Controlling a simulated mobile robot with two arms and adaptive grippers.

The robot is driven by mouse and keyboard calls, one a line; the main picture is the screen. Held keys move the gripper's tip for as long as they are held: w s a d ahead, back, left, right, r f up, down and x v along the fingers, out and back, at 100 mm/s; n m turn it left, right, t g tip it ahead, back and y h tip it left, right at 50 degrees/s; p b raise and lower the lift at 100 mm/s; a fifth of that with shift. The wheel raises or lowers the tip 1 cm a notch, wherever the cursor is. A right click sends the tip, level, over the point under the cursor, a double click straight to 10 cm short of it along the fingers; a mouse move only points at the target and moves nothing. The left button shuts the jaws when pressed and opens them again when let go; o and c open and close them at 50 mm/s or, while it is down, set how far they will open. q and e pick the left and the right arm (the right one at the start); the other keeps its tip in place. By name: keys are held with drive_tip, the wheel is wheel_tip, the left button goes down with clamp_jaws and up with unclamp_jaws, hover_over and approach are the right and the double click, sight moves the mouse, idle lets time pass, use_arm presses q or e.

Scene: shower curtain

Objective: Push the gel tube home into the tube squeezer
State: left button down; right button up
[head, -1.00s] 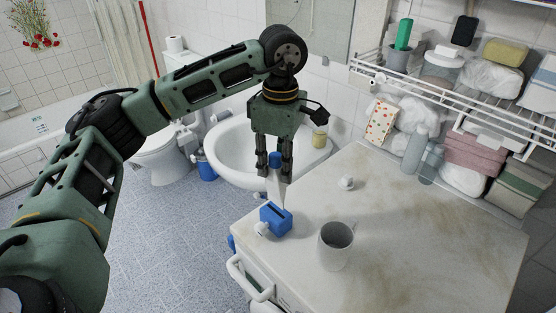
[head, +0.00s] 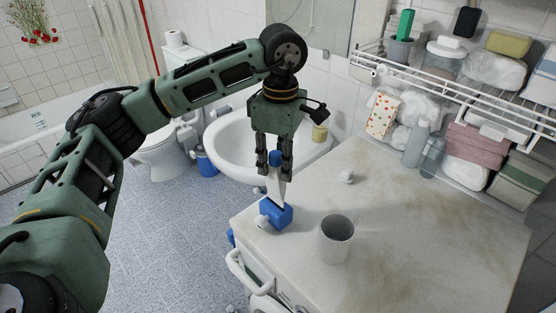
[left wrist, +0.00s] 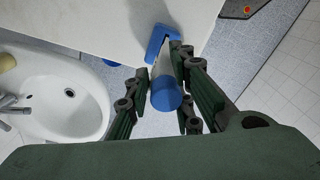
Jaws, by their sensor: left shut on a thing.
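The gel tube (head: 277,188) is white with a blue cap and hangs upright, cap up. My left gripper (head: 274,170) is shut on it near the cap. In the left wrist view the tube's blue cap (left wrist: 166,97) sits between the fingers. The blue tube squeezer (head: 281,214) lies on the counter near its left edge, directly below the tube. The tube's flat lower end meets the squeezer's top where the slot is. I cannot tell how deep it is in. The squeezer also shows in the left wrist view (left wrist: 159,46). My right gripper is out of view.
The sink (head: 225,145) is behind the gripper. A wire rack (head: 450,95) with toiletries hangs at the right.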

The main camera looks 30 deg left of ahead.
use_arm(q)
drive_tip(key=shift+f+b, duration=0.5)
drive_tip(key=shift+f, duration=0.4)
drive_tip(key=shift+f+b, duration=0.75)
drive_tip(key=shift+f, duration=0.05)
drive_tip(key=c, duration=1.4)
unclamp_jaws()
drive_tip(key=shift+c, duration=0.2)
wheel_tip(320, 180, up, 12)
drive_tip(key=shift+w+d+f, duration=0.1)
drive_tip(key=shift+d, duration=0.05)
wheel_tip(320, 180, up, 4)
drive_tip(key=p, duration=0.4)
